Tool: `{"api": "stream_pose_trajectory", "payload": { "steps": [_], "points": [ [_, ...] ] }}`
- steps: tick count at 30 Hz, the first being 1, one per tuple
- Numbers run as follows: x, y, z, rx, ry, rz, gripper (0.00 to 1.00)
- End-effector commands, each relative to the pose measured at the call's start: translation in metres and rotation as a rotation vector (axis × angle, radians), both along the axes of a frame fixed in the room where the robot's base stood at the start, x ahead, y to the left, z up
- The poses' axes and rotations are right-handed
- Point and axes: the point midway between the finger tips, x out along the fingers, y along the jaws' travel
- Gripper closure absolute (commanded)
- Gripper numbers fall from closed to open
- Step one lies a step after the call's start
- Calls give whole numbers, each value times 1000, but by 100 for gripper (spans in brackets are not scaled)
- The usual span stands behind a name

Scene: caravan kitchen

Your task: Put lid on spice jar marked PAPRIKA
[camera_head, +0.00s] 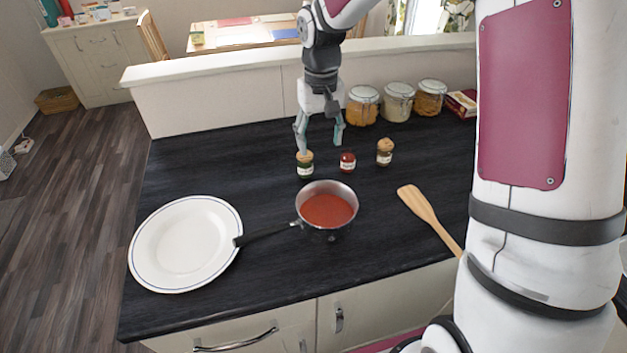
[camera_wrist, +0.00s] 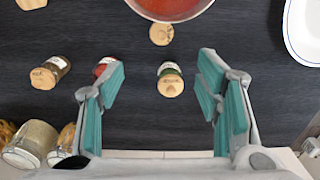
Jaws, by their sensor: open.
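A loose, round cork-coloured lid (camera_wrist: 161,34) lies on the counter beside the saucepan in the wrist view; I cannot make it out in the head view. A small red jar (camera_head: 347,162) with a white label stands without a cork lid; in the wrist view it (camera_wrist: 103,70) is partly hidden by a finger. Its label is too small to read. A green jar (camera_head: 305,168) with a cork lid stands to its left, and a dark jar (camera_head: 385,157) with a cork lid to its right. My gripper (camera_head: 320,143) is open and empty, pointing down above the counter near the green and red jars.
A saucepan (camera_head: 327,188) of red sauce stands in front of the jars, its handle reaching toward a white plate (camera_head: 185,245). A wooden spatula (camera_head: 425,210) lies at the right. Several large glass jars (camera_head: 397,103) stand along the back ledge.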

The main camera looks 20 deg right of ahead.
Motion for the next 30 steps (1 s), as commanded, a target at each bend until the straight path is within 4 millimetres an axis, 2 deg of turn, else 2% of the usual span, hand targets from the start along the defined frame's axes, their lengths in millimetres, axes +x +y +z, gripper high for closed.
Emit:
{"api": "stream_pose_trajectory", "payload": {
  "steps": [5, 15, 23, 30],
  "points": [
    [1, 0, -19, 3, 9, -1, 41],
    [0, 1, -78, 3, 8, -1, 41],
    [-1, 1, -95, 3, 6, 0, 41],
    [-5, 3, -125, 3, 7, -1, 41]
  ]
}}
